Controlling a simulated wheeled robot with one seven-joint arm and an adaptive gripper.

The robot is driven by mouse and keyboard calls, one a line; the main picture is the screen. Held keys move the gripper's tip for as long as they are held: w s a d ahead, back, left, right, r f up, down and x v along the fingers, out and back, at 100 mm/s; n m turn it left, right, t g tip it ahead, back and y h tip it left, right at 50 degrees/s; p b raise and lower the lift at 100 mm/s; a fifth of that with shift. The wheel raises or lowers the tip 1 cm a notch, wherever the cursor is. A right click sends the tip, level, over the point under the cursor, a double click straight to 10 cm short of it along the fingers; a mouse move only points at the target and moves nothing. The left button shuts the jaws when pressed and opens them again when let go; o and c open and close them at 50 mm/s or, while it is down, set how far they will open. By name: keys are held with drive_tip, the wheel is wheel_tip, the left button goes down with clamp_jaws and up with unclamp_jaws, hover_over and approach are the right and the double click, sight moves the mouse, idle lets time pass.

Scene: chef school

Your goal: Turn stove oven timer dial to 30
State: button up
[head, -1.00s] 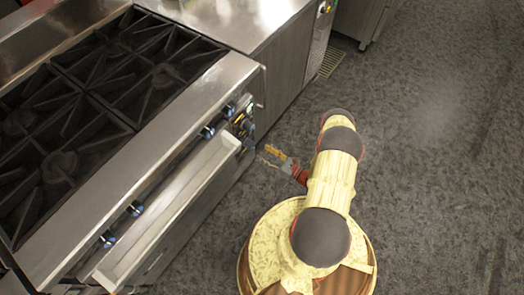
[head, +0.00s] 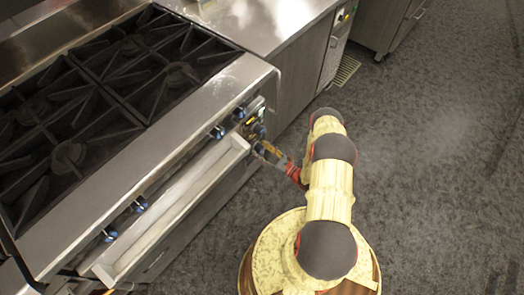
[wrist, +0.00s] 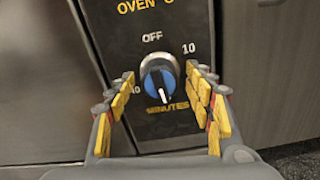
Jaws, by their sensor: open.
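The timer dial (wrist: 159,82) is a round blue knob with a pale rim on a black panel (wrist: 131,31) in the wrist view. OFF is printed above it, 10 at its upper right, MINUTES below, and a partly hidden number at its left. Its grip bar stands near vertical, slightly tilted; I cannot tell its exact setting. My gripper (wrist: 160,90) is open, with a yellow-padded finger on each side of the dial. Contact with the dial is not clear. In the head view my gripper (head: 266,153) is at the right end of the stove front (head: 150,165).
Other blue knobs (head: 218,131) line the stove front above a protruding pale ledge (head: 190,190). Black burner grates (head: 70,120) cover the top. A steel-topped cabinet (head: 305,75) stands beyond the stove. The grey floor (head: 440,150) at right is clear.

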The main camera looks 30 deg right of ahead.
drive_tip(key=shift+c, duration=0.9)
drive_tip(key=c, duration=1)
drive_tip(key=shift+m+b, duration=0.5)
drive_tip(key=shift+m, duration=0.1)
drive_tip(key=o, duration=1.1)
drive_tip(key=shift+o, duration=0.4)
